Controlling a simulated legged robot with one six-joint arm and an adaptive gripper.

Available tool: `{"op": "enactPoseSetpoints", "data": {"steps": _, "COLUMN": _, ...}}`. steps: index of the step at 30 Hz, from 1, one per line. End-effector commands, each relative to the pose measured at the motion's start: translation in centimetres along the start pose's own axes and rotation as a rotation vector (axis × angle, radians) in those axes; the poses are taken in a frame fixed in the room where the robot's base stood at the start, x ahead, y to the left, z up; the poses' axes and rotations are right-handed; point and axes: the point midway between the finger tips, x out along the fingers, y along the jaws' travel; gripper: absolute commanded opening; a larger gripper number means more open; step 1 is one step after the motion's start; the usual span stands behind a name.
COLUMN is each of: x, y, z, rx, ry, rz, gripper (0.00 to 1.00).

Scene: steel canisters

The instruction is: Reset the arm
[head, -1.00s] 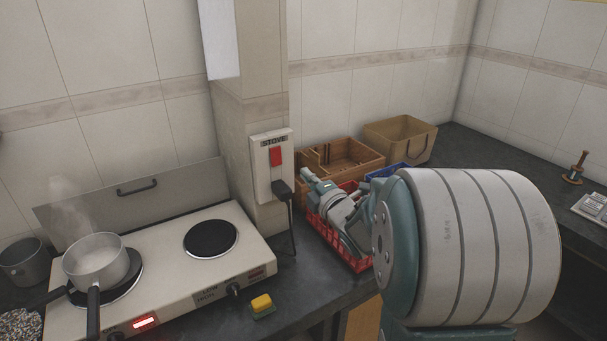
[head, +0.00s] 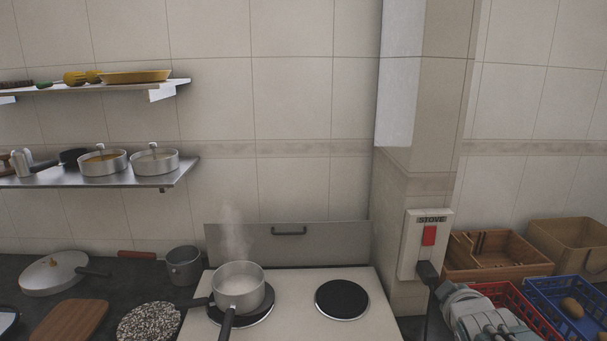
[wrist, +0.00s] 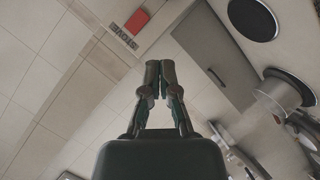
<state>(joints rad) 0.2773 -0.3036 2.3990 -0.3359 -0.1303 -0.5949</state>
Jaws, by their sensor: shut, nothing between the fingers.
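My gripper shows in the wrist view (wrist: 160,82) with its two fingers together and nothing between them. It is in the air, with the wall, the stove switch and the stove behind it. In the head view, part of my arm (head: 485,315) shows at the lower right, in front of the red crate. I cannot make out the fingertips there.
A steaming pot (head: 238,287) stands on the left plate of the stove (head: 290,318); the right plate (head: 342,299) is bare. The switch box (head: 428,245) is on the pillar. Red (head: 508,296) and blue (head: 570,326) crates are at right. Shelves (head: 95,178) hang at left.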

Motion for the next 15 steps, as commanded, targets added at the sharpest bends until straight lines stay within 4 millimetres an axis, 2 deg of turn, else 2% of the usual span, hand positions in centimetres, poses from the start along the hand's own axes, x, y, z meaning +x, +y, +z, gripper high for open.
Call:
{"op": "enactPoseSetpoints", "data": {"steps": 1, "x": -1.4, "y": -0.9, "z": -0.2, "rx": 0.067, "ry": -0.033, "rz": -0.035, "gripper": 0.0}}
{"op": "enactPoseSetpoints", "data": {"steps": 5, "x": -5.0, "y": -3.7, "z": 0.1, "rx": 0.256, "ry": -0.147, "rz": -0.139, "gripper": 0.0}}
{"op": "enactPoseSetpoints", "data": {"steps": 9, "x": -9.3, "y": -7.2, "z": 0.7, "rx": 0.447, "ry": -0.277, "rz": -0.257, "gripper": 0.0}}
{"op": "enactPoseSetpoints", "data": {"steps": 15, "x": -15.3, "y": -11.7, "z": 1.6, "rx": 0.651, "ry": -0.46, "rz": -0.407, "gripper": 0.0}}
